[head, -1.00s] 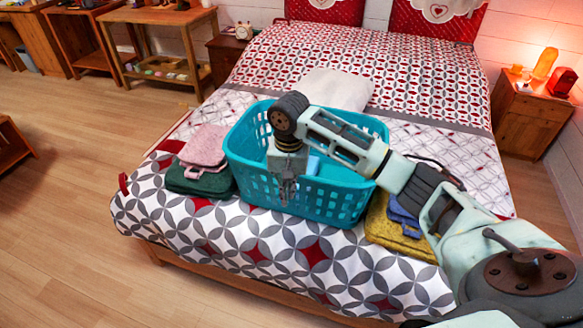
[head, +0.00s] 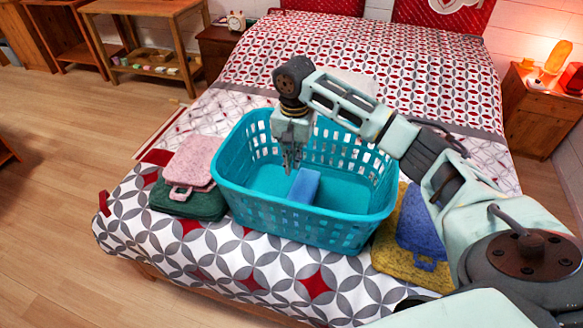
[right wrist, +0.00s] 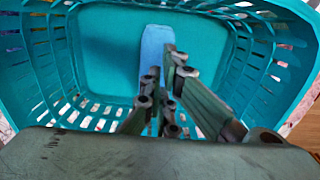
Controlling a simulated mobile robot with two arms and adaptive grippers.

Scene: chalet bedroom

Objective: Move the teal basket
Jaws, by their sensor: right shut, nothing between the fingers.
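The teal basket (head: 290,222) stands upright near the foot of the bed. A small blue block-like item (head: 305,186) lies inside it; it also shows in the right wrist view (right wrist: 155,50). My right gripper (head: 291,168) points down over the inside of the basket, left of the blue item. In the right wrist view its fingers (right wrist: 165,75) are closed together with nothing between them, and the basket's walls (right wrist: 60,70) surround them. I cannot tell whether the fingertips touch the blue item. My left gripper is not in view.
Pink cloth (head: 190,160) on dark green cloth (head: 180,203) lies left of the basket. Blue cloth (head: 420,225) on yellow cloth (head: 395,258) lies to its right. A nightstand with a lit lamp (head: 557,57) stands at right. Bare floor (head: 70,140) is at left.

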